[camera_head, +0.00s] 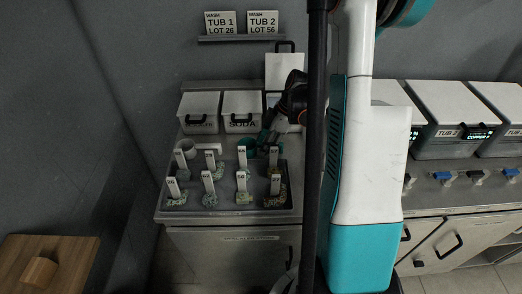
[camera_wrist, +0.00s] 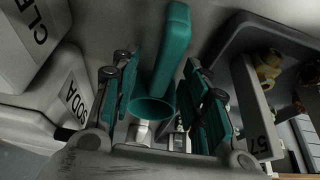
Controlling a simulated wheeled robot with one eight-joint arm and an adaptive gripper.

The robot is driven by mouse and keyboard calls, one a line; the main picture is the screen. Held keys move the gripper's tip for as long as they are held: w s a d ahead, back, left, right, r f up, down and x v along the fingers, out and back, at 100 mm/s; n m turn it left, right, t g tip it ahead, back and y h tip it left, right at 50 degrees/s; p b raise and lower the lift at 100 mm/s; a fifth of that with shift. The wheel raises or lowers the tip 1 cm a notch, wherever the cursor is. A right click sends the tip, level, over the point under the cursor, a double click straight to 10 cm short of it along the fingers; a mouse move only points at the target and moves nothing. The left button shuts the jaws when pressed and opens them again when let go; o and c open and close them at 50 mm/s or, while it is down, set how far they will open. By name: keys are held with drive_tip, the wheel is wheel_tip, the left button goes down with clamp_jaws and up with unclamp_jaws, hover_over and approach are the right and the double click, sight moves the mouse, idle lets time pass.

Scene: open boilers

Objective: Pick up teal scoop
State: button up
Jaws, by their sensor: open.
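The teal scoop has a round cup and a straight, flat handle. In the wrist view the scoop (camera_wrist: 171,50) lies between my fingers, its cup nearer the camera and its handle pointing away. In the head view its cup (camera_head: 246,144) shows just behind the tray of tagged samples, and my arm and gripper partly hide the handle. My gripper (camera_head: 266,139) is open over the scoop; in the wrist view its teal-padded fingers (camera_wrist: 165,85) stand on both sides with gaps to the handle. I cannot tell whether a finger touches it.
Lidded white bins, one the SODA bin (camera_head: 242,112), stand close behind and left. A grey tray (camera_head: 232,212) with several tagged samples lies in front. Tubs (camera_head: 452,118) stand far right.

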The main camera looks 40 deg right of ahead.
drive_tip(key=shift+w+a+f, duration=0.1)
drive_tip(key=shift+a+f, duration=0.05)
drive_tip(key=shift+f, duration=0.3)
clamp_jaws()
drive_tip(key=shift+r, duration=0.2)
wheel_tip(320, 180, up, 20)
drive_tip(key=p, duration=0.5)
